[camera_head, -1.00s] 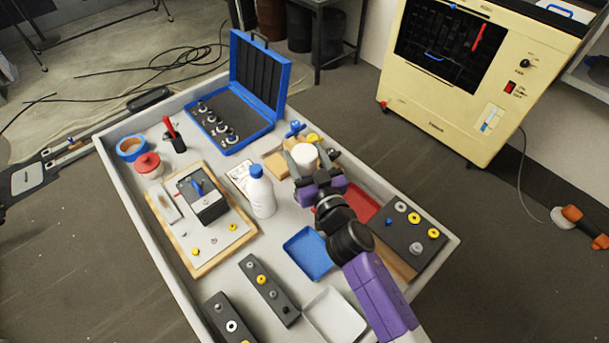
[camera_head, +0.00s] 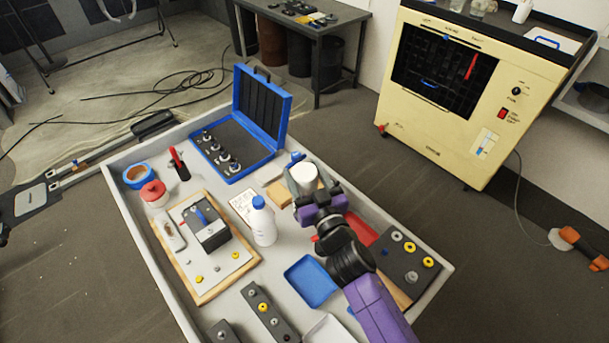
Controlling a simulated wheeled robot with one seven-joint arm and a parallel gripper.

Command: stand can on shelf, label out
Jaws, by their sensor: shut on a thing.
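A white-topped can (camera_head: 304,173) is between the fingers of my gripper (camera_head: 308,185), near the far right side of the workbench tray. My gripper is shut on the can. Mostly its pale round top shows; its side and any label are hidden by the fingers and wrist. I cannot tell how far it is above the surface. A shelf (camera_head: 580,112) shows only in part at the right edge, beside the cream machine, with a dark object on it.
A white bottle with a blue cap (camera_head: 263,222) stands left of my gripper. An open blue case (camera_head: 240,135) lies behind it. A blue tray (camera_head: 311,281) and a dark fixture board (camera_head: 408,262) are nearby. The cream machine (camera_head: 450,145) stands beyond open floor.

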